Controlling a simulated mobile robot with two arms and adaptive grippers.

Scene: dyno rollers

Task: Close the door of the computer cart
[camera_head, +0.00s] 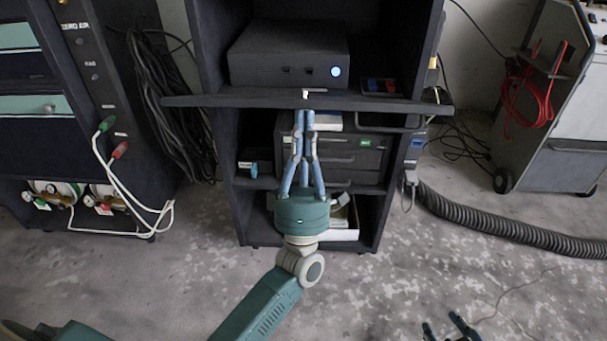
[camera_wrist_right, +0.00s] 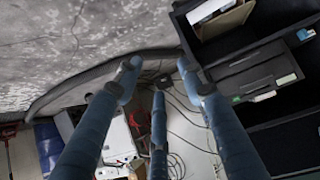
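The computer cart (camera_head: 213,60) is a tall dark cabinet at the middle of the head view, its shelves facing me. A wide dark panel (camera_head: 230,101) crosses its front nearly edge-on and reaches past both sides; it looks like the door standing out from the cart. My left gripper (camera_head: 305,114) points at this panel, its blue fingers drawn together and the tips at or just under the panel's front edge. I cannot tell whether they touch. My right gripper (camera_wrist_right: 158,72) shows in its wrist view with fingers spread and empty; the cart (camera_wrist_right: 232,55) is to its right.
A black computer (camera_head: 288,55) with a lit button sits on the upper shelf. A ribbed hose (camera_head: 500,230) runs along the floor at right, near a grey cabinet (camera_head: 550,110). A dark rack (camera_head: 85,90) with white cables stands at left. The floor in front is mostly clear.

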